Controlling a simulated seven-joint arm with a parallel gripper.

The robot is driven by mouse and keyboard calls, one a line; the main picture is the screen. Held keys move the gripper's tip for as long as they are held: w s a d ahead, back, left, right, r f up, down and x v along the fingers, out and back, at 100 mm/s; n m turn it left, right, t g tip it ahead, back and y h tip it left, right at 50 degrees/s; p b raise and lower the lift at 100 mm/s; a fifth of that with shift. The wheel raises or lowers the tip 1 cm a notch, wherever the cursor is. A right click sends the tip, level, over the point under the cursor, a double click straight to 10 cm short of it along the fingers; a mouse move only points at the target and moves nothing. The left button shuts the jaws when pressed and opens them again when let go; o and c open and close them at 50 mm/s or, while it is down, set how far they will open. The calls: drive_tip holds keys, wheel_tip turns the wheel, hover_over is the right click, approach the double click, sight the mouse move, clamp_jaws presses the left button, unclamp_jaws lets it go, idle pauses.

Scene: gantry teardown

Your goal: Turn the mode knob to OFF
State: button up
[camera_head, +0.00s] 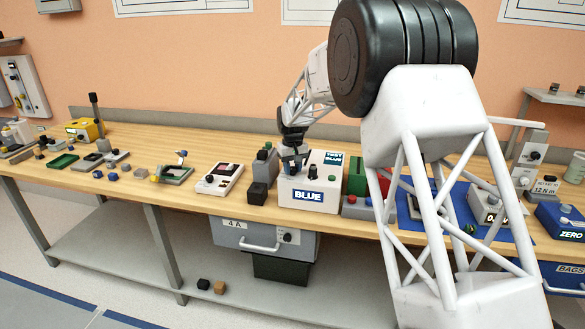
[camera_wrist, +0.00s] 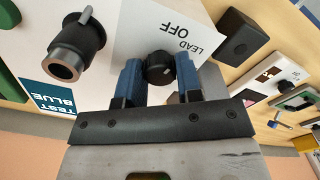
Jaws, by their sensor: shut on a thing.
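A white box (camera_head: 310,180) labelled BLUE on its front stands at the bench's front edge. In the wrist view a small black round knob (camera_wrist: 160,68) sits on the white panel (camera_wrist: 135,35), beside the printed words LEAD and OFF (camera_wrist: 182,38). I take it for the mode knob. My gripper (camera_head: 292,166) points down onto the box top. In the wrist view its two blue fingers (camera_wrist: 159,78) stand on either side of the knob, shut on it. A light pointer mark shows on the knob, but its exact setting is unclear. The knob is hidden in the head view.
A black cylindrical fitting with a grey lever (camera_wrist: 76,52) rises from the same panel.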

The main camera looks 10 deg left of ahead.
sight(293, 168)
drive_tip(key=shift+n, duration=1.1)
drive_tip(key=o, duration=0.9)
drive_tip(key=shift+o, duration=0.2)
drive_tip(key=shift+r, duration=0.15)
drive_tip(key=shift+r, duration=3.75)
drive_tip(key=shift+d+r, duration=0.1)
